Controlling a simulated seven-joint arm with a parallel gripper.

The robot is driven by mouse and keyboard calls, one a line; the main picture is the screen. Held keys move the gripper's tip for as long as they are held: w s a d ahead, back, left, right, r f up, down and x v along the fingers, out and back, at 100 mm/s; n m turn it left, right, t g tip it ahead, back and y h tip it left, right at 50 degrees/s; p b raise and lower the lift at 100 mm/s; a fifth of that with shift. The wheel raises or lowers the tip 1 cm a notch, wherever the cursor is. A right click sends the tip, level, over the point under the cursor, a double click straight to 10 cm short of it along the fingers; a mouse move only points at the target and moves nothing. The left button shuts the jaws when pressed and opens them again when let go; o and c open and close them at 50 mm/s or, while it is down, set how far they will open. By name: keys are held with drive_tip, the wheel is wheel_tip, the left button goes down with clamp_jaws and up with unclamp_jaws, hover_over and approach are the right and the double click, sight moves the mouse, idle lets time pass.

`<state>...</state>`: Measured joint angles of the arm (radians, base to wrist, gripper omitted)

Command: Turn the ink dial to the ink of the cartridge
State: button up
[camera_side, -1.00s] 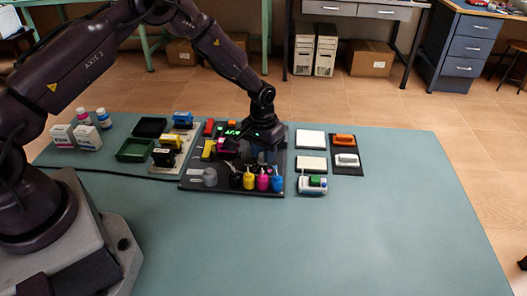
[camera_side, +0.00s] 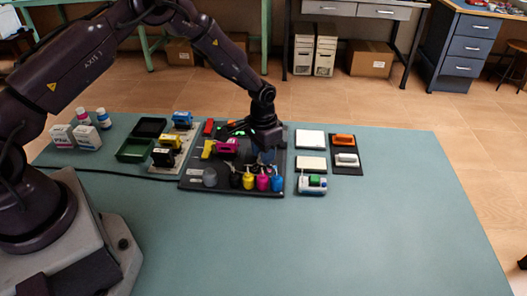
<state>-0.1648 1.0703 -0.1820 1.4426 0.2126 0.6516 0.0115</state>
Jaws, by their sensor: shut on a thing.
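My gripper (camera_side: 267,156) points down over the right part of the dark board (camera_side: 188,185), behind the cyan bottle. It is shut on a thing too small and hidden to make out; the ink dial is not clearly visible. A magenta cartridge (camera_side: 227,146) sits on the board left of my gripper. Black (camera_side: 235,180), yellow (camera_side: 248,181), magenta (camera_side: 262,182) and cyan (camera_side: 277,183) bottles stand along the board's front. A green-lit display (camera_side: 229,130) shows partly behind my gripper; its text is unreadable.
A grey cylinder (camera_side: 210,177) and a yellow piece (camera_side: 208,149) are on the board's left. Yellow and blue cartridges stand on a pale rack farther left, beside green (camera_side: 134,150) and black (camera_side: 149,127) trays. White pads and stamps are right. The front table is clear.

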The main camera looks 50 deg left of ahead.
drive_tip(key=o, duration=0.9)
drive_tip(key=shift+o, duration=0.2)
wheel_tip(320, 180, up, 13)
drive_tip(key=shift+a, duration=0.2)
drive_tip(key=shift+s, duration=0.1)
drive_tip(key=s+d+r+t, duration=0.1)
drive_tip(key=s+r+t, duration=0.1)
drive_tip(key=s+r, duration=0.8)
drive_tip(key=s+d+r+n+t, duration=0.1)
drive_tip(key=s+r+t, duration=0.2)
drive_tip(key=s+r, duration=0.7)
drive_tip(key=s, duration=0.7)
drive_tip(key=shift+s+r+t, duration=0.2)
drive_tip(key=shift+s+t, duration=0.1)
drive_tip(key=shift+s, duration=0.05)
